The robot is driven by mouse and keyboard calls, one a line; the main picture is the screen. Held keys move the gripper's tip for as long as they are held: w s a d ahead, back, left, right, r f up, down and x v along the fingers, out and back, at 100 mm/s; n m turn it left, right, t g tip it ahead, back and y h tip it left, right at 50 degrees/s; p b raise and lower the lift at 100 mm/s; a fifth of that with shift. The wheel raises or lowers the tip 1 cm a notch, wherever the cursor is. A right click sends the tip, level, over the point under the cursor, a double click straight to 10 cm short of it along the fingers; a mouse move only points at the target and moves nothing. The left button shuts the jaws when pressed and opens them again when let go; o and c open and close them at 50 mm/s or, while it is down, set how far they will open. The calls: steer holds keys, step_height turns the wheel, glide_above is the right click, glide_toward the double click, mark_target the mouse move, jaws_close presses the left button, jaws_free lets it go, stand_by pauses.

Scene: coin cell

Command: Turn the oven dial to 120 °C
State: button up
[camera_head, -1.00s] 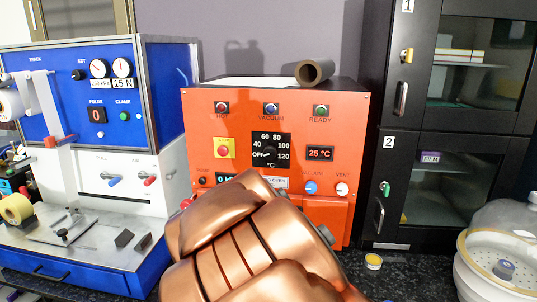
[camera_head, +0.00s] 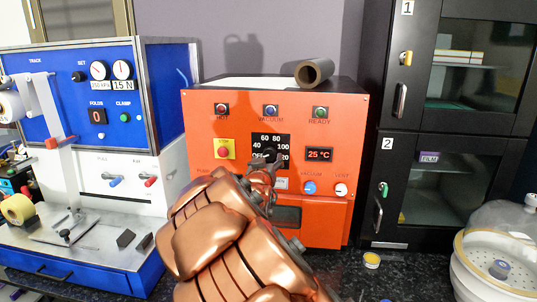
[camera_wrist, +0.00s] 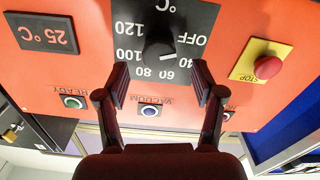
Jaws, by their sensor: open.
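The orange oven (camera_head: 345,120) has a black dial plate marked OFF, 40, 60, 80, 100 and 120 °C. The black dial knob (camera_wrist: 158,52) sits at the middle of that plate, its pale pointer mark toward OFF in the upside-down wrist view. In the head view the knob (camera_head: 269,153) is partly covered by my gripper (camera_head: 262,172). My gripper is open and empty, pointing at the dial; in the wrist view its two fingers (camera_wrist: 160,83) are spread just short of the knob, apart from it. The oven display (camera_head: 319,154) reads 25 °C.
A yellow-backed red stop button (camera_wrist: 267,67) is beside the dial. READY (camera_wrist: 72,101) and VACUUM (camera_wrist: 150,110) buttons are on the same panel. A dark roll (camera_head: 314,71) lies on the oven. A blue machine (camera_head: 160,90) stands left, black cabinets (camera_head: 400,150) right.

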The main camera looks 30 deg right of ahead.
mark_target(269, 155)
steer(key=shift+p+x, duration=0.5)
steer(key=shift+x, duration=1.25)
steer(key=c, duration=1.1)
steer(key=shift+c, duration=0.2)
